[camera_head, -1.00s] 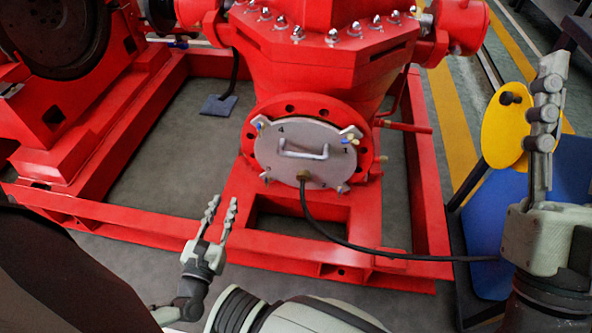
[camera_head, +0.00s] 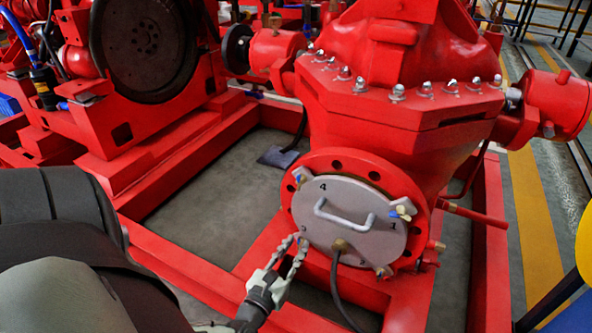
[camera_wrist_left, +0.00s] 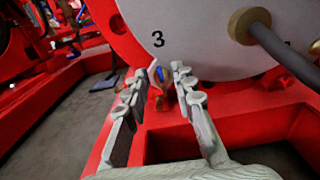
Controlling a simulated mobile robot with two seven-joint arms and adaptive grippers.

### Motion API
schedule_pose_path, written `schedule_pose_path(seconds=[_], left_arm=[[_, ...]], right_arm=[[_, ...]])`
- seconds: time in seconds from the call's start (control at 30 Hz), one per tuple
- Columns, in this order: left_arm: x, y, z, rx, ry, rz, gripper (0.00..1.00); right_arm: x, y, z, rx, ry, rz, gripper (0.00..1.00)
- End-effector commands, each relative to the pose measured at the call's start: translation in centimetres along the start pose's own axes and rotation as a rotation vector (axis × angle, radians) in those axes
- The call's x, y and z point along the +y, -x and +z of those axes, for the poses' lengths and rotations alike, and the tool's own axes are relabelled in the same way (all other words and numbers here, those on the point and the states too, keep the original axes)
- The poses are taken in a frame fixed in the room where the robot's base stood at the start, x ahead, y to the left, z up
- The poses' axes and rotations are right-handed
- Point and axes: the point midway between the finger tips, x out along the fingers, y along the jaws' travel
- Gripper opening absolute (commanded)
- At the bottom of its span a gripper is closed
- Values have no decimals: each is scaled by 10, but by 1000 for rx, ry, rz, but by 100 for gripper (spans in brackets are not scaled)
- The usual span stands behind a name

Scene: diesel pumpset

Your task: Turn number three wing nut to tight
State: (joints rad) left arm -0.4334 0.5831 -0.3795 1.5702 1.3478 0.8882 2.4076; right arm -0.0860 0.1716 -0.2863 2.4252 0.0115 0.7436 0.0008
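The round grey cover plate (camera_head: 345,235) with a handle (camera_head: 345,214) sits on the red pump's flange. In the left wrist view its number 3 label shows, and the small blue number three wing nut (camera_wrist_left: 160,75) lies just below it. My left gripper (camera_head: 295,243) is at the plate's lower left edge in the head view. Its fingers are apart in the left wrist view (camera_wrist_left: 163,72), one on each side of the wing nut. I cannot tell whether they touch it. In the head view the gripper mostly hides this nut. My right gripper is not in view.
Wing nuts show at number 4 (camera_head: 298,180), number 1 (camera_head: 400,213) and the lower right (camera_head: 385,271). A dark hose (camera_head: 338,290) hangs from a brass fitting (camera_wrist_left: 249,25) on the plate. The red base frame (camera_head: 190,262) runs below.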

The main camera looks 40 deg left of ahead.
Motion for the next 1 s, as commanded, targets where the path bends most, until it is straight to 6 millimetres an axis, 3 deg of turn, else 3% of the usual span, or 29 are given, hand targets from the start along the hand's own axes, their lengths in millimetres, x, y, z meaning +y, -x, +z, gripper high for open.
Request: schedule_pose_path(seconds=[0.33, 0.57, 1.0], left_arm=[[0, -6, 0, 1, 0, -1, 26], [0, -6, 0, 1, 0, -1, 0], [0, -6, 1, 1, -68, 2, 0]], right_arm=[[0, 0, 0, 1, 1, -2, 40], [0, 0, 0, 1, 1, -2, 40], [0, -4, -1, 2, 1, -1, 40]])
